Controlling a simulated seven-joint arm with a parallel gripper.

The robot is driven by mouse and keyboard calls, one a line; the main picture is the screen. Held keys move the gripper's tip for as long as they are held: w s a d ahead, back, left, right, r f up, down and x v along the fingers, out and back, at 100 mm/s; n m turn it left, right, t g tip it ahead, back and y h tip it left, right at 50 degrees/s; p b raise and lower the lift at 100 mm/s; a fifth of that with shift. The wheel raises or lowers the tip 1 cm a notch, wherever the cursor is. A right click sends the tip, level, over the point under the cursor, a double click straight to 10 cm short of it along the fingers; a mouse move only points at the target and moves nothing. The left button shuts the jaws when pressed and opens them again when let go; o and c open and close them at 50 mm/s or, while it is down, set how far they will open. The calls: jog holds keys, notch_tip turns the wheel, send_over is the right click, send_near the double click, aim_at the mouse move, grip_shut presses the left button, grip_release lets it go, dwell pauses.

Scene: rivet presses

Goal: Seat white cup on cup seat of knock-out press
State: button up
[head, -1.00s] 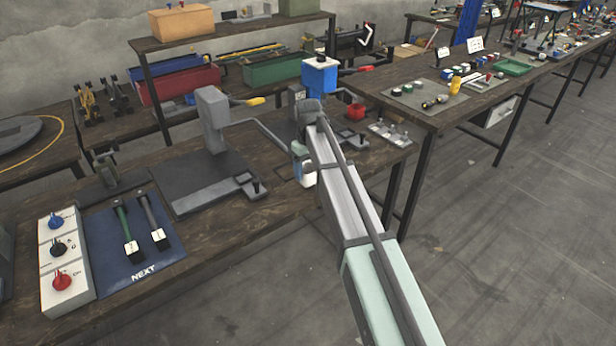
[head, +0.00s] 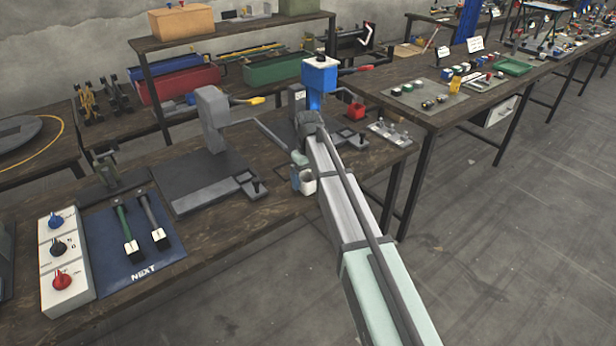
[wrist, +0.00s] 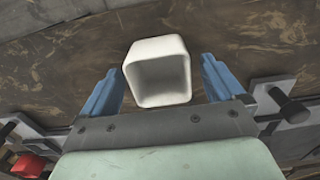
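The white cup (wrist: 158,72) is a squarish, hollow cup between the two blue fingers of my gripper (wrist: 162,85) in the wrist view, with its open mouth towards the camera. In the head view the cup (head: 308,185) hangs at the end of my arm near the bench's front edge. A blue-headed press (head: 320,78) stands behind my arm, and a grey press (head: 213,118) stands to its left. I cannot tell which is the knock-out press; the cup seat is not clearly visible.
A dark blue NEXT mat (head: 120,262) and a white knob panel (head: 62,262) are at the left.

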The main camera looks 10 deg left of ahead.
notch_tip(320, 180, up, 13)
jog(key=s+d+f+m, duration=0.2)
jog(key=s+d+f, duration=0.1)
jog(key=d+f, duration=0.5)
jog(key=s+d+f+m, duration=0.2)
jog(key=s+d+f, duration=0.2)
jog(key=d+f, duration=0.45)
jog(key=s+d+f+m, duration=0.4)
jog(key=s+d+f, duration=0.6)
jog(key=s+f, duration=0.5)
jog(key=s+d+f+g, duration=0.1)
jog(key=s+f+g, duration=0.1)
jog(key=s+f, duration=0.6)
jog(key=s+f+g, duration=0.2)
jog(key=s+f, duration=0.5)
jog(key=s, duration=0.6)
jog(key=s+d+f+m+g, duration=0.1)
jog(key=s+f+g, duration=0.1)
jog(key=s+f, duration=0.6)
jog(key=s, duration=0.3)
jog(key=shift+s+d+f+g, duration=0.15)
jog(key=shift+d+f+g, duration=0.15)
jog(key=shift+f+g, duration=0.1)
jog(key=shift+r, duration=0.1)
